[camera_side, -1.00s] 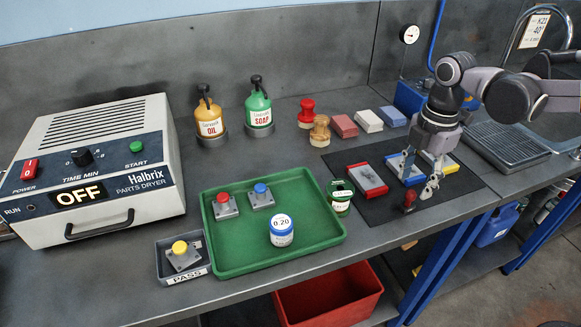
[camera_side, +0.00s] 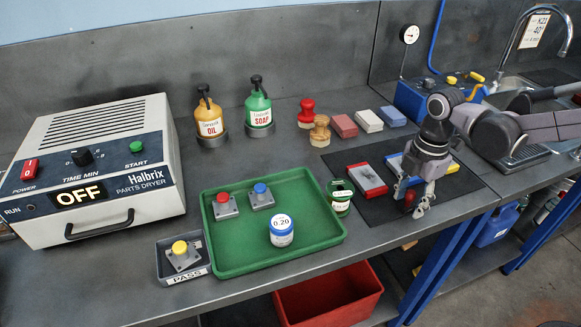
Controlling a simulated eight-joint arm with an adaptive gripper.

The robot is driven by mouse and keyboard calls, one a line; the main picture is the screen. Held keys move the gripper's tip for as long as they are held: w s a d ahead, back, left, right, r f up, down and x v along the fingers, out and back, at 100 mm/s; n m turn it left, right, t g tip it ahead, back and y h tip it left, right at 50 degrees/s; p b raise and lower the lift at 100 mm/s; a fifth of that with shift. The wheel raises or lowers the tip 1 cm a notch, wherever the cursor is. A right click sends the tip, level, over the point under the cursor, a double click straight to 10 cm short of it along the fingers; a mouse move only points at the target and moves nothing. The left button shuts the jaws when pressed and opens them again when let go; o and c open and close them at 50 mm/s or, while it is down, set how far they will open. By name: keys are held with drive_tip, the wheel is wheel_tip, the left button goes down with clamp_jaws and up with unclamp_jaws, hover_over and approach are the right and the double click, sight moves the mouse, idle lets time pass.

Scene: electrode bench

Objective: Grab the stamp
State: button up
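A small dark-red upright piece (camera_side: 409,201), perhaps the stamp, stands at the front of the dark mat (camera_side: 381,212). My gripper (camera_side: 411,205) is low over it, fingers spread, one on each side of it. The right fingertip looks apart from it; contact on the left is hard to tell. Two knob-shaped pieces, which may also be stamps, stand at the back: a red one (camera_side: 306,111) and a wooden one (camera_side: 320,131).
On the mat are red (camera_side: 368,179), blue and yellow framed blocks, partly behind my gripper. A green-labelled jar (camera_side: 340,197) stands left of the mat. Three coloured blocks lie behind the mat.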

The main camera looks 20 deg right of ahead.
clamp_jaws()
drive_tip(key=shift+r, duration=0.15)
